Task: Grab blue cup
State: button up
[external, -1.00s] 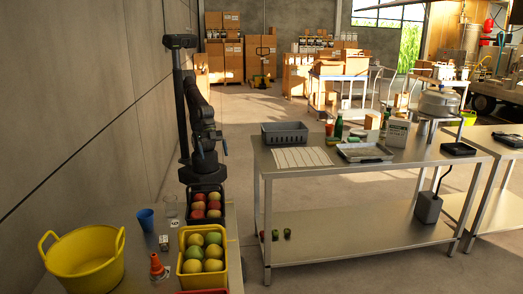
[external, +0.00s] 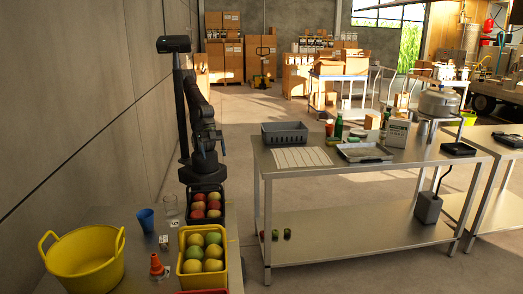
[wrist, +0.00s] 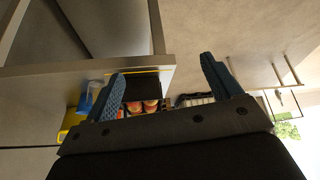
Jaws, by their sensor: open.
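The blue cup (external: 146,220) stands upright on the near table in the external view, between the yellow tub and a clear glass. In the wrist view a blue patch (wrist: 84,98) left of the left finger appears to be the cup, seen tilted and partly cut off. My gripper (wrist: 162,84) is open and empty, with two blue ribbed fingers spread wide. It is well away from the cup; my arm is raised above its base at the table's far end.
A dark crate (external: 222,208) of red fruit sits by my base. A wall runs along the left.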

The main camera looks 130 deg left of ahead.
jog(key=w+d+r+m+g+h, duration=0.1)
jog(key=w+d+r+m, duration=0.2)
jog(key=d, duration=0.6)
jog(key=w+d+r+m+g+h, duration=0.1)
jog(key=w+d+r+m, duration=0.15)
jog(key=d, duration=0.65)
jog(key=w+d+r+m+g+h, duration=0.1)
jog(key=w+d+r+m+g, duration=0.2)
jog(key=d, duration=0.6)
jog(key=m, duration=0.4)
send_over(142, 225)
jog(key=s+a, duration=0.1)
jog(key=a, duration=0.3)
notch_tip(142, 225, down, 12)
jog(key=f, duration=0.1)
jog(key=shift+x, duration=2.5)
jog(key=c, duration=1)
